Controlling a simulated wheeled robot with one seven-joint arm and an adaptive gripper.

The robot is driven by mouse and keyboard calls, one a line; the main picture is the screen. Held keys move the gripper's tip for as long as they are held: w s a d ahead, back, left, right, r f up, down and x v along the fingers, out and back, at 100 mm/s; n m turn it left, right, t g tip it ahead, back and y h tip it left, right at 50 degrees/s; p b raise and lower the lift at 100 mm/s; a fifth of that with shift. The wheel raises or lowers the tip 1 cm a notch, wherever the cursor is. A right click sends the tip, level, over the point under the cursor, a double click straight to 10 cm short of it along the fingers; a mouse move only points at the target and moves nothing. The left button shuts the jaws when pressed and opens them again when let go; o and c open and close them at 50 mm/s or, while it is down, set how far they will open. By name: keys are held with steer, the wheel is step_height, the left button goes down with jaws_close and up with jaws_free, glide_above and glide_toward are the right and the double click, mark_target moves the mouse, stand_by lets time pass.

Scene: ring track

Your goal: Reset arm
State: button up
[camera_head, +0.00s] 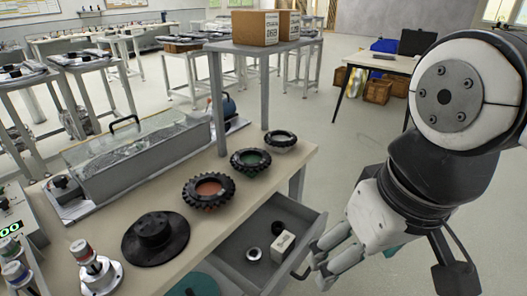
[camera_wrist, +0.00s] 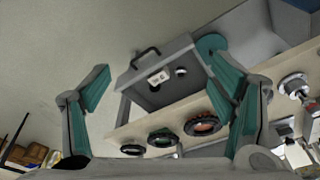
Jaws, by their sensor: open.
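My arm reaches in from the right in the head view. My gripper (camera_head: 325,257) is beside the front of an open drawer (camera_head: 312,232), to the right of its handle. In the wrist view my gripper (camera_wrist: 172,90) has its two teal-padded fingers spread wide with nothing between them. The drawer (camera_wrist: 183,48) shows beyond the fingers, with its dark handle (camera_wrist: 146,54) at the top. Inside the drawer lie a small white box (camera_head: 283,245) and a small ring (camera_head: 254,253).
On the workbench (camera_head: 150,285) stand a black hub (camera_head: 156,238) and toothed rings with orange (camera_head: 209,190), green (camera_head: 250,161) and pale (camera_head: 280,141) centres. A clear-sided case (camera_head: 140,155) is behind them. Cardboard boxes (camera_head: 255,27) sit on a raised shelf. Open floor lies right of the drawer.

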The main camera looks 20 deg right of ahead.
step_height(320, 180, up, 10)
steer(key=t+p, duration=0.2)
steer(key=p, duration=0.6)
steer(key=shift+f, duration=0.15)
steer(key=shift+d, duration=0.1)
